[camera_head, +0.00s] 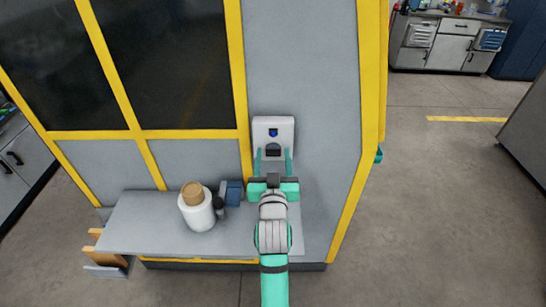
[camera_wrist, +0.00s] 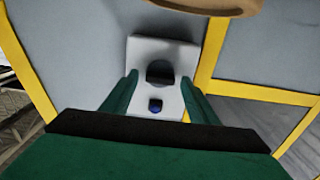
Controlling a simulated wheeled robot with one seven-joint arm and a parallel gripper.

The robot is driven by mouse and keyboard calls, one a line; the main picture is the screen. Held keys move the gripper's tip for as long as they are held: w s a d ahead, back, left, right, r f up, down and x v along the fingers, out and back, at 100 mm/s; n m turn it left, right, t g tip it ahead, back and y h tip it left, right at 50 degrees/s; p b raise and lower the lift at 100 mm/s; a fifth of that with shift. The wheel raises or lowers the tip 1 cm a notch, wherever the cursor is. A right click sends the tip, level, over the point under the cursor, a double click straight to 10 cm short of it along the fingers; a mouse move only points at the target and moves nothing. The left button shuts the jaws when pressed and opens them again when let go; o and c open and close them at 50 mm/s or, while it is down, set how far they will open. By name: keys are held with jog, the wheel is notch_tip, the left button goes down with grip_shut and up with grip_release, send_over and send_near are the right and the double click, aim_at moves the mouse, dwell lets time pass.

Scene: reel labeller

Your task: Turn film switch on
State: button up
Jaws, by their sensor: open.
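A white switch box (camera_head: 286,125) is mounted on the grey panel of the machine. It carries a small blue mark (camera_head: 273,132) near its top and a dark round knob (camera_head: 273,150) below that. In the wrist view the box (camera_wrist: 140,50) appears the other way up, with the dark knob (camera_wrist: 160,72) above the blue mark (camera_wrist: 155,105). I take this box to be the film switch; no lettering is legible. My gripper (camera_head: 273,154) is open in front of the box, with one green finger on each side of the knob. Contact with the knob cannot be told.
A grey shelf (camera_head: 150,235) juts out below. A white bottle with a tan cap (camera_head: 197,212) and a small blue block (camera_head: 234,193) stand on it, left of my arm. Yellow frame bars (camera_head: 238,80) edge the panel. The floor (camera_head: 450,200) at right is clear.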

jog(key=shift+c, duration=0.6)
jog(key=c, duration=0.9)
